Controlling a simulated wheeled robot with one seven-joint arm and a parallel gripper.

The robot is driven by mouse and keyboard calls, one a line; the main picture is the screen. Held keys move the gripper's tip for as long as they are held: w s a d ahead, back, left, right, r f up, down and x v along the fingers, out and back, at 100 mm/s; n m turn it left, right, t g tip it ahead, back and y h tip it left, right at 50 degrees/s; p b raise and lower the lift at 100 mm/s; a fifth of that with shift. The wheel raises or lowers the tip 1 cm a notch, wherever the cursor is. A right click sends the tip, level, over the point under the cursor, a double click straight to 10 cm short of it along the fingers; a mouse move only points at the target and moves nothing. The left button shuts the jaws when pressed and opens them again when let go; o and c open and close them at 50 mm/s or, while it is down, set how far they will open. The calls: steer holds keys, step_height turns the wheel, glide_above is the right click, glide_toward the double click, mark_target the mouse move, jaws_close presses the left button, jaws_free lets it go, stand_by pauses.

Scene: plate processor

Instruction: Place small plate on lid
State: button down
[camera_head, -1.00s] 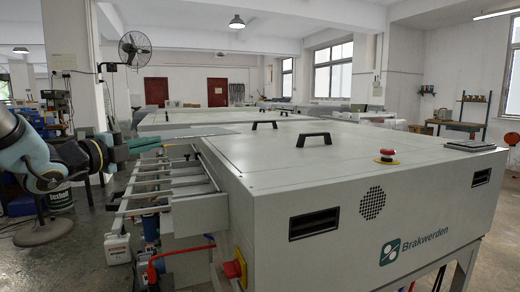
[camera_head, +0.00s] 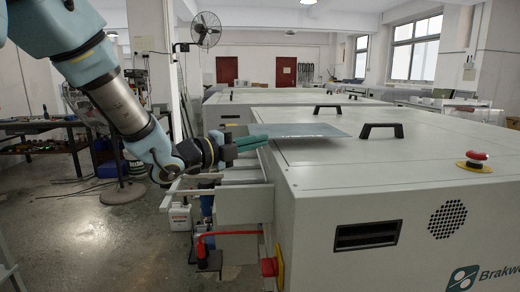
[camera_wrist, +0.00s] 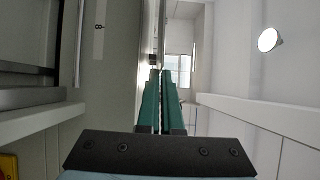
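The small plate (camera_head: 302,131) is a thin, flat, grey-blue sheet in the head view, lying about level over the left part of the machine's lid (camera_head: 390,158). I cannot tell whether it touches the lid. My gripper (camera_head: 266,139) has long green fingers, shut on the plate's left edge. In the wrist view my gripper (camera_wrist: 160,75) shows its two fingers close together, pointing away, with the plate between them seen nearly edge-on and hard to make out.
Two black handles, a nearer one (camera_head: 381,130) and a farther one (camera_head: 327,109), stand up from the lid. A red emergency button (camera_head: 475,159) sits at its right. Rails (camera_head: 235,178) jut from the machine's left side. The lid's front middle is clear.

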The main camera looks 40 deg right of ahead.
step_height(320, 180, down, 3)
steer(key=shift+r, duration=0.2)
steer(key=c, duration=1.1)
jaws_free()
steer(key=shift+w+a+f+b, duration=0.1)
steer(key=shift+w+a+b, duration=0.35)
steer(key=shift+a, duration=1.55)
steer(key=shift+w+a+r+b, duration=0.15)
steer(key=shift+a+b, duration=0.65)
steer(key=shift+a, duration=1.2)
steer(key=shift+w+a+f+b, duration=0.25)
steer(key=shift+a+b, duration=0.35)
steer(key=shift+a, duration=1.4)
steer(key=shift+w+r, duration=0.1)
